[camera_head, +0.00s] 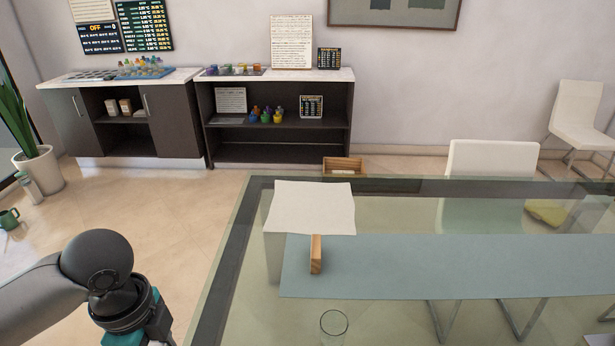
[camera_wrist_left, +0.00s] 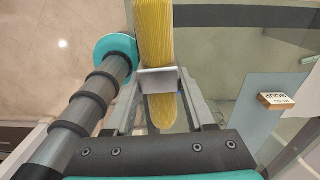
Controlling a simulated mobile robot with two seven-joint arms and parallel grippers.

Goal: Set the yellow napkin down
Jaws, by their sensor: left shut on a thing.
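The yellow napkin (camera_wrist_left: 155,35) shows in the left wrist view as a long, ribbed yellow roll, running down from the top edge. My left gripper (camera_wrist_left: 158,82) is shut on it, and a silver band crosses the napkin there; I cannot tell if this is a ring or part of the gripper. The rounded lower end of the napkin sticks out below the band. The glass table (camera_wrist_left: 215,60) shows beside it to the right. In the head view my left arm is at the lower left, its gripper cut off by the bottom edge. My right gripper is not in view.
The glass table (camera_head: 242,240) bears a grey-blue runner (camera_head: 430,265), a white sheet (camera_head: 310,205), a wooden block (camera_head: 316,254) and a clear glass (camera_head: 334,324). The block also shows in the wrist view (camera_wrist_left: 276,101). White chairs (camera_head: 490,158) stand behind. Much of the runner is clear.

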